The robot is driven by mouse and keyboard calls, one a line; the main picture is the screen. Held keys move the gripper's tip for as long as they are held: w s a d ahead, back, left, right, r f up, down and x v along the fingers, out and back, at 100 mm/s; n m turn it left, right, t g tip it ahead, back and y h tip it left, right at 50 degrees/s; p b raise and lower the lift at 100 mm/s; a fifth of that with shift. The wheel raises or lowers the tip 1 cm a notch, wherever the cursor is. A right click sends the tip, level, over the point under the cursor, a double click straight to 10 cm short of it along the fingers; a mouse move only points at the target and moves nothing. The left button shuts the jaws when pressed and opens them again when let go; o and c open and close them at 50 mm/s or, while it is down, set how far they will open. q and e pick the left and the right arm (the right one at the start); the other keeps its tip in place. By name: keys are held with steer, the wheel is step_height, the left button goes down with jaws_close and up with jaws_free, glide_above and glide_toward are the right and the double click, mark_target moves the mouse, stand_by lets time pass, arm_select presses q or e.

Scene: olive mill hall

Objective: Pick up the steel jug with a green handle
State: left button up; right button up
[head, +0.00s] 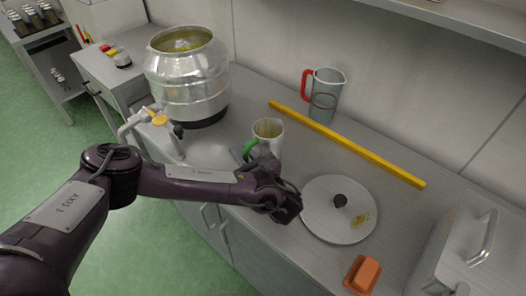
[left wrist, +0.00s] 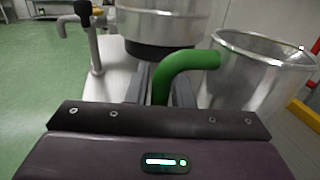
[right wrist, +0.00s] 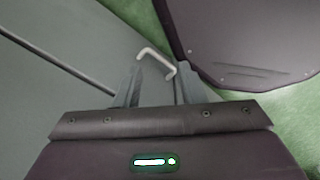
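The steel jug (head: 268,132) with a green handle (head: 249,150) is on the grey counter behind my left forearm, which hides its lower part. In the left wrist view the jug (left wrist: 262,75) looks upright at the right, and its green handle (left wrist: 170,75) curves down between the fingers. My left gripper (left wrist: 162,88) looks shut on the handle, with a finger close on each side; its fingertips are hidden in the head view. My right gripper (right wrist: 158,78) is open and empty, low in front of a grey cabinet front. It is outside the head view.
A large metal churn (head: 188,80) and tap (head: 140,122) stand left. A red-handled jug (head: 323,95) stands behind a yellow bar (head: 345,142). Right are a round lid (head: 325,222), an orange block (head: 363,275) and a steel box (head: 462,240). A cabinet handle (right wrist: 157,60) is near my right gripper.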

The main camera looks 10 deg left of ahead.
arm_select(q)
jaws_close()
arm_select(e)
steer(key=shift+a, duration=0.3)
arm_select(q)
steer(key=shift+r, duration=0.15)
arm_select(e)
steer(key=shift+s+d+r, duration=0.1)
